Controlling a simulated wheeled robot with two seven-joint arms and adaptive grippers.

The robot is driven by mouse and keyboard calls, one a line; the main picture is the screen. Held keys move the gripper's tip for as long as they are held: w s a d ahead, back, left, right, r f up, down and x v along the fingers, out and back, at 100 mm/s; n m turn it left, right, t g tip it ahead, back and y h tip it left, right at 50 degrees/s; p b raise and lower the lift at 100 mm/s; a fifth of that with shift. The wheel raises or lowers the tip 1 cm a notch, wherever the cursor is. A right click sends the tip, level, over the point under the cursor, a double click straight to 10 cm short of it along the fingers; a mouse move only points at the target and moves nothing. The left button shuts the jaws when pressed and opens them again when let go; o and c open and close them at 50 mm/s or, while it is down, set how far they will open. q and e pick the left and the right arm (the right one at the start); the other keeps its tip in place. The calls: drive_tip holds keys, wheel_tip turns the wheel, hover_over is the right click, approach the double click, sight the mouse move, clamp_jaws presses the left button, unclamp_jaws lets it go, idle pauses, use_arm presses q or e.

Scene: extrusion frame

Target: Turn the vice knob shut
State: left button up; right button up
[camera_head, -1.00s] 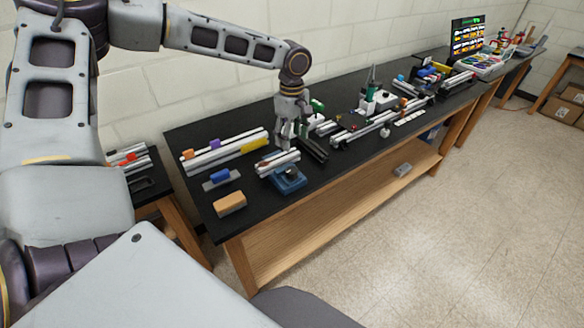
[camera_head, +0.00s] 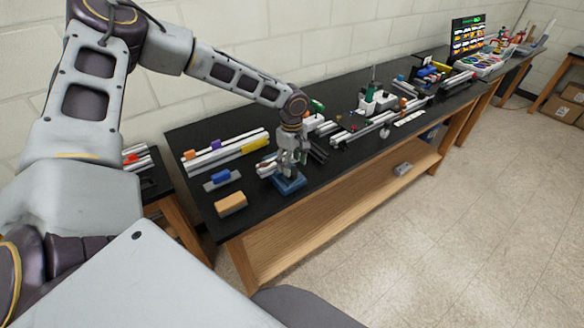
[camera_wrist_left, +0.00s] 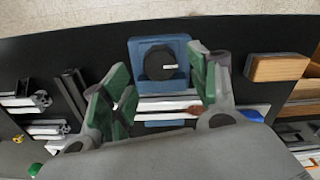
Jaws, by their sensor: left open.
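The blue vice (camera_head: 290,183) sits on the black table near its front edge, partly hidden in the head view by my left gripper (camera_head: 287,172). In the left wrist view the vice (camera_wrist_left: 181,50) shows with its round black knob (camera_wrist_left: 160,63), which has a white mark. A silver extrusion piece (camera_wrist_left: 165,104) lies beside the knob at the vice. My left gripper (camera_wrist_left: 165,88) is open, its green-padded fingers apart with the knob beyond and between their tips; I cannot tell whether they touch it. My right gripper is not in view.
An orange-tan block (camera_head: 231,204) and a blue clamp (camera_head: 221,176) lie left of the vice. Long silver extrusions (camera_head: 222,152) lie behind. Dark rails (camera_head: 319,150) and a green-topped tool stand to the right. The table's front edge is close to the vice.

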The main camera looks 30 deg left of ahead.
sight(292, 171)
use_arm(q)
drive_tip(key=shift+f, duration=1.5)
drive_tip(key=c, duration=1)
